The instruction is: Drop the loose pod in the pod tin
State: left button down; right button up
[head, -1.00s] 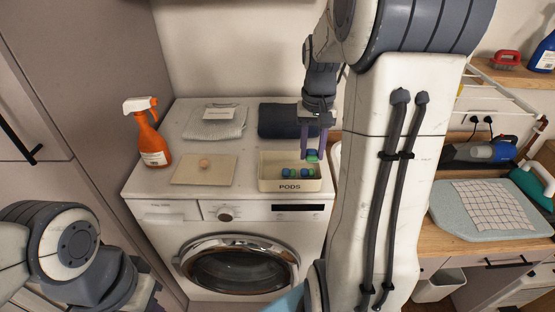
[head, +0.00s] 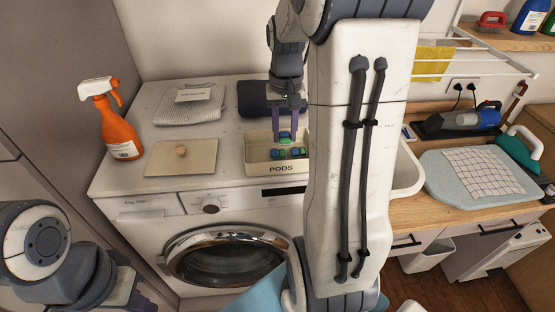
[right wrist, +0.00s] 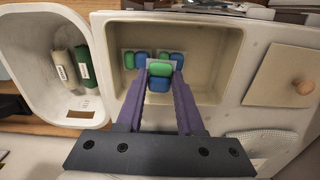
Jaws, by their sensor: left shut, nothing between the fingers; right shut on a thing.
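The pod tin (head: 283,168) is a cream open box marked PODS on top of the washing machine; my right arm hides its right end. Blue-and-green pods (head: 298,152) lie inside it. My right gripper (head: 287,136) points down over the tin, its purple fingers shut on the loose pod (head: 285,138), green and blue. In the right wrist view, the held pod (right wrist: 159,77) is between the fingertips, inside the outline of the tin (right wrist: 222,62), with other pods (right wrist: 171,57) just beyond. Its exact height above them is unclear. My left gripper (head: 145,302) is low at left, shut and mostly cut off.
On the washer top stand an orange spray bottle (head: 120,130), a beige board with a small round knob (head: 181,158), a folded grey cloth (head: 190,106) and a dark rolled towel (head: 256,100). A white basin (head: 408,172) is right of the washer.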

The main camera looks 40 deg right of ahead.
jog(key=shift+f, duration=0.1)
jog(key=o, duration=0.9)
notch_tip(320, 180, up, 10)
jog(key=shift+r+b, duration=0.25)
jog(key=shift+b, duration=0.5)
